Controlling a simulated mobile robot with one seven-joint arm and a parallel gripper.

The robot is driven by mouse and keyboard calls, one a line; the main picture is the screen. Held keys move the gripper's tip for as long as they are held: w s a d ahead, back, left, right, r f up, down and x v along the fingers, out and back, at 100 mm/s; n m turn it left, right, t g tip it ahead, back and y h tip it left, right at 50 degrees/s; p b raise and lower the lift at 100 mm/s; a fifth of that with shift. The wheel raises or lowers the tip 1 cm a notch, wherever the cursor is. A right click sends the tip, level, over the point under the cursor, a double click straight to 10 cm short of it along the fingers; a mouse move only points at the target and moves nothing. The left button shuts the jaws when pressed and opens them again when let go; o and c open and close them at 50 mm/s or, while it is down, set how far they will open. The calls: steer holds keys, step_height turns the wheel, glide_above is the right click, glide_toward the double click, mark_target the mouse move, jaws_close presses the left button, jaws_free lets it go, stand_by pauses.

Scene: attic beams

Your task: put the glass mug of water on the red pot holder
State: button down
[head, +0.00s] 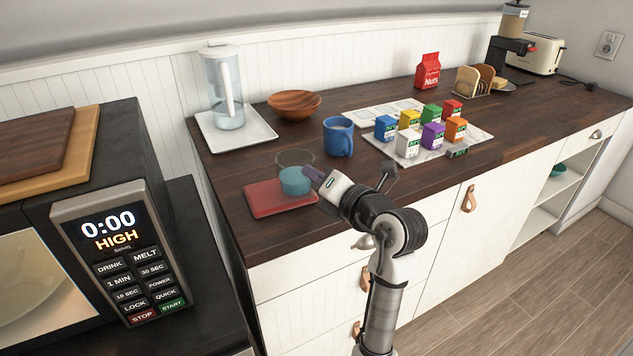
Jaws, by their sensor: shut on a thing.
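The glass mug of water (294,182) shows as a clear round rim above a teal body of water. It looks upright, over the right part of the red pot holder (268,202). I cannot tell whether its base touches the pot holder or is held just above it. The pot holder lies flat on the dark wood counter near its left front. My gripper (313,174) reaches in from the right and is shut on the mug's right side. The mug's handle is not clearly seen, being hidden at my gripper.
A blue mug (338,138) stands behind my gripper. A water pitcher (226,92) on a white tray (255,131) and a wooden bowl (294,104) stand at the back. Several coloured cartons stand on a marble board (476,137) to the right. A microwave (120,240) is at the left.

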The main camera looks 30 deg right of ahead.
steer(key=shift+f, duration=0.7)
steer(key=shift+f, duration=0.15)
steer(key=c, duration=1.5)
jaws_free()
steer(key=b+v, duration=0.2)
steer(key=v, duration=1)
